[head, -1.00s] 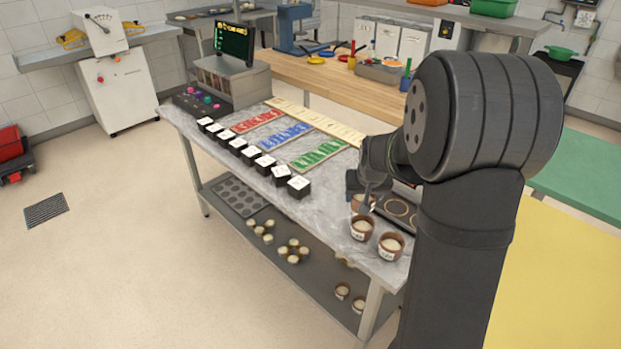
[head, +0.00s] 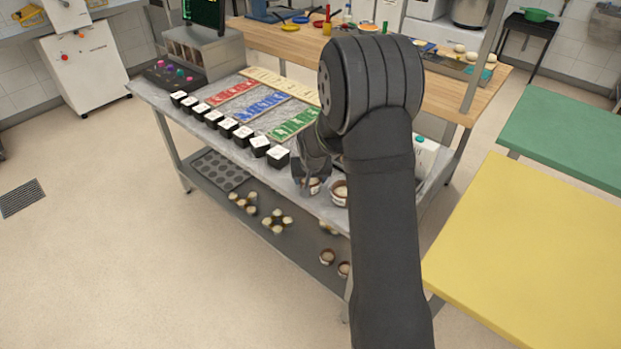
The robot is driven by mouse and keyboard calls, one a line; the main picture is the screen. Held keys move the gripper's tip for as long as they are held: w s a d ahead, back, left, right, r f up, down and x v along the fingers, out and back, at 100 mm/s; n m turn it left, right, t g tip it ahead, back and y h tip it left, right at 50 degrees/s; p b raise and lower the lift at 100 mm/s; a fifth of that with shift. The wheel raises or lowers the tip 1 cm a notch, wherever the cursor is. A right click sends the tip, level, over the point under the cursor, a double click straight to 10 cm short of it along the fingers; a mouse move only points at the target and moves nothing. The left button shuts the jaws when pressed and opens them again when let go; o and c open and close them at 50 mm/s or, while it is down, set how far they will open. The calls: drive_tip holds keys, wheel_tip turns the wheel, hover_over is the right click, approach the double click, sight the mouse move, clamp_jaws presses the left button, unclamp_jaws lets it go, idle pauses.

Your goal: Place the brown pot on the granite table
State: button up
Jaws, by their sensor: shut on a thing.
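The granite table (head: 262,124) is a long grey stone-topped bench in the middle of the head view. My gripper (head: 311,182) is low at its front edge, right of the black boxes, and is shut on a small brown pot (head: 313,188) with a pale top. The gripper hides part of this pot, and I cannot tell whether it touches the stone. Another brown pot (head: 339,192) with a pale top stands close on the right, partly behind my arm. My arm hides the table's right part.
A row of black boxes (head: 278,157) with white tops lines the table's front. Red, blue and green panels (head: 263,104) lie behind them. The lower shelf (head: 262,206) holds several small pots. A yellow table (head: 540,235) and a green table (head: 570,140) stand at right.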

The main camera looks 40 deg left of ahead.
drive_tip(key=shift+f, duration=0.15)
drive_tip(key=o, duration=1.1)
drive_tip(key=v, duration=1.2)
drive_tip(key=shift+r, duration=0.2)
drive_tip(key=shift+f, duration=0.1)
drive_tip(key=x, duration=1.2)
drive_tip(key=shift+f, duration=0.1)
drive_tip(key=shift+r, duration=0.2)
